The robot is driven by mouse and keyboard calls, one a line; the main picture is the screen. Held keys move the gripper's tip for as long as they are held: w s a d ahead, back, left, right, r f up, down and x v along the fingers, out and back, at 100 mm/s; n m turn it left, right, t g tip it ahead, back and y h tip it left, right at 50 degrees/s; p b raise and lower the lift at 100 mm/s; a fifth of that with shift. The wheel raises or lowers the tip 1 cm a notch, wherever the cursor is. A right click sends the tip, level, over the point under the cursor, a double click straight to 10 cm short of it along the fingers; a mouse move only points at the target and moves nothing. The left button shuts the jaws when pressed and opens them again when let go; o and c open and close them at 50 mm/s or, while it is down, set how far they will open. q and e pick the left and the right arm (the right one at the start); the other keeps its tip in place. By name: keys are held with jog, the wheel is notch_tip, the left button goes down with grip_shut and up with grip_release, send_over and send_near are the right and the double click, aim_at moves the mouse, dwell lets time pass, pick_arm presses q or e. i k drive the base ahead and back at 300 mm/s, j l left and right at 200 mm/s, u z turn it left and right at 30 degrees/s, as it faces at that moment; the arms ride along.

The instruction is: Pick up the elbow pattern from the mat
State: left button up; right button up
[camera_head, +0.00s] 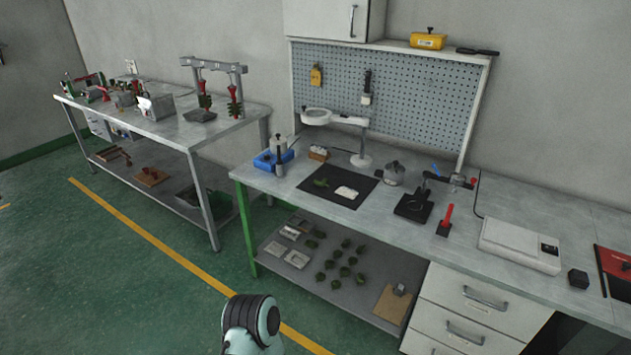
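A black mat (327,200) lies on the grey workbench (270,187) below the pegboard. A small dark green piece (321,183), which looks like the elbow pattern, lies on the left part of the mat. It is too small to make out its exact shape. A white folded cloth or pad (346,192) lies on the mat to its right. Neither of my grippers is in view. Only a rounded pale link of one of my arms shows at the bottom, well below and in front of the bench.
A black-based device (414,205) stands farther right. Several green pieces (345,270) lie on the lower shelf.

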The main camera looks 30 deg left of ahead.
aim_at(325, 180)
jog(key=i+j, duration=0.15)
jog(key=j, duration=0.3)
jog(key=i+j+u, duration=0.1)
jog(key=j, duration=0.3)
jog(key=i+j, duration=0.25)
jog(key=j, duration=0.15)
jog(key=i+j+u, duration=0.1)
jog(key=j, duration=0.35)
jog(key=i+j+u, duration=0.1)
jog(key=i+j, duration=0.15)
jog(key=j, duration=0.15)
